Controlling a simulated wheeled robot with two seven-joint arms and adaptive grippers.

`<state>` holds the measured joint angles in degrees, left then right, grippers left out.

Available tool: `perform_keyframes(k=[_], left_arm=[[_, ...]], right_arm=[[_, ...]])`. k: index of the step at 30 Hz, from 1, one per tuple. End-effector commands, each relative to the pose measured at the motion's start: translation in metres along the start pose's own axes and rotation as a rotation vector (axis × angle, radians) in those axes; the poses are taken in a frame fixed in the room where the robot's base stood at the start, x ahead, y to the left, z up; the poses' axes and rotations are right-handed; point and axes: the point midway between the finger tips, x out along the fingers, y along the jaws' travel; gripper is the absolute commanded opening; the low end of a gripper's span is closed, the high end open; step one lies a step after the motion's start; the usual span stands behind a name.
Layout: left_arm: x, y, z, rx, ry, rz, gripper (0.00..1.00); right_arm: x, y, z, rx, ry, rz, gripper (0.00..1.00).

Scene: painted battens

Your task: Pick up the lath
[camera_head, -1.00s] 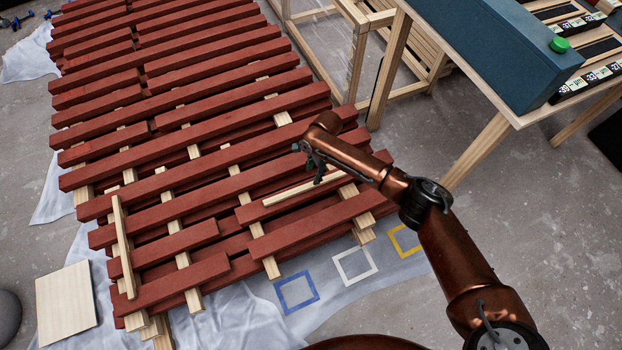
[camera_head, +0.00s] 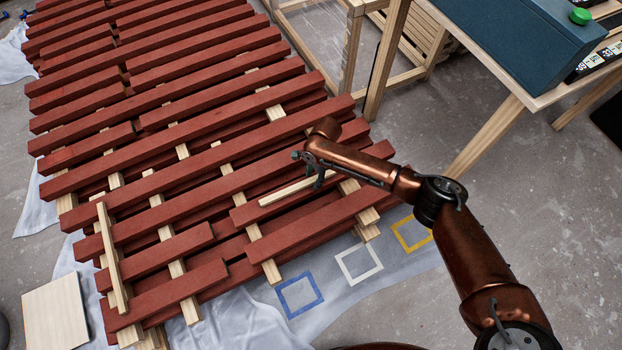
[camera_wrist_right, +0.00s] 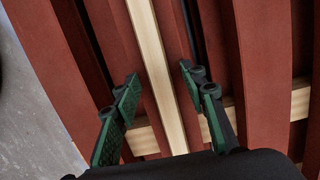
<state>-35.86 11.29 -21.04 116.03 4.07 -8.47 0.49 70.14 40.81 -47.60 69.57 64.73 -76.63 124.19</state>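The pale wooden lath (camera_head: 285,191) lies along the dark red battens in the middle of the head view. Its upper right end is partly hidden by my right gripper (camera_head: 317,178). In the right wrist view the lath (camera_wrist_right: 150,45) runs between the two green-padded fingers of the right gripper (camera_wrist_right: 160,84). The fingers are spread apart, one on each side, with gaps to the lath. I cannot tell how high the fingertips are above it. My left gripper is not in view.
Red battens (camera_head: 190,101) rest in layers on pale cross strips. Another pale strip (camera_head: 109,254) lies across them at left. Blue (camera_head: 282,297), white (camera_head: 345,270) and yellow (camera_head: 400,240) squares mark the sheet in front. A table with a blue box (camera_head: 520,45) stands at upper right.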

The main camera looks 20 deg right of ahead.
Motion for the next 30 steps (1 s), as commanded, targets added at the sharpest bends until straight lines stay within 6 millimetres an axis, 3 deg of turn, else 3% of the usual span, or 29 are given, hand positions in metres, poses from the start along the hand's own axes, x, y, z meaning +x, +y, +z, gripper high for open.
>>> perform_keyframes(k=[6,23,30], left_arm=[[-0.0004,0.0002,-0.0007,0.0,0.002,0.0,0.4],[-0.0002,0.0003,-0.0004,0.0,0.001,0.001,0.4],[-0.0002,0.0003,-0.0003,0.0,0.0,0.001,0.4]], right_arm=[[-0.0013,-0.0005,0.0005,-0.001,0.0,-0.001,0.38],[-0.0007,-0.0002,0.0005,-0.001,0.0,0.0,0.0],[-0.0008,-0.0002,0.0005,-0.001,0.0,0.0,0.0]])
